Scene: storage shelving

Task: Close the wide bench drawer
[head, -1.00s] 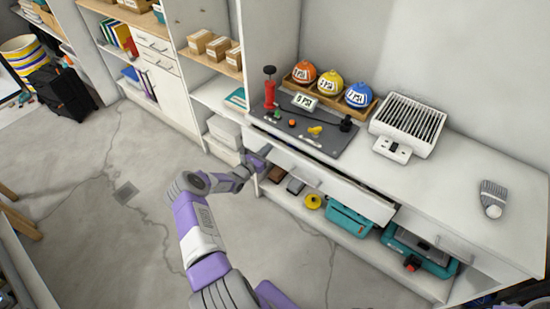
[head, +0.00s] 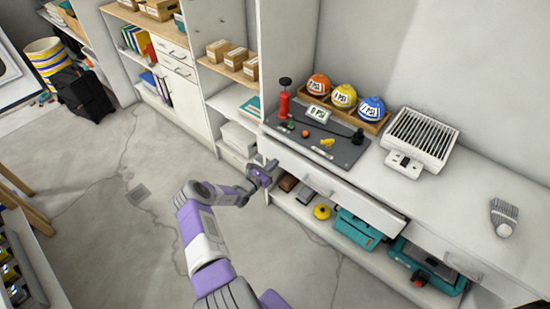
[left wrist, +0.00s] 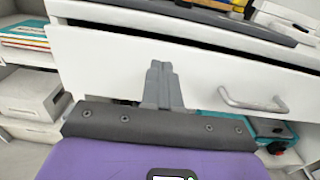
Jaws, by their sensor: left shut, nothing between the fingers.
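The wide bench drawer (head: 340,189) is a long white drawer under the benchtop, standing partly out. In the left wrist view its white front (left wrist: 215,75) fills the middle, with a dark gap above its top edge and a grey bar handle (left wrist: 252,101) to the right. My left gripper (head: 272,167) is at the drawer's left end. In the left wrist view its grey fingers (left wrist: 160,72) are together and empty, pointing at the drawer front left of the handle. Whether they touch it I cannot tell. My right gripper is out of view.
The benchtop (head: 455,195) holds a grey mat (head: 335,147) with a red pump, a tray of labelled balls and a white grilled device (head: 420,138). Teal cases (head: 358,228) and a yellow roll (head: 322,212) sit on the shelf below. Floor (head: 110,220) in front is open.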

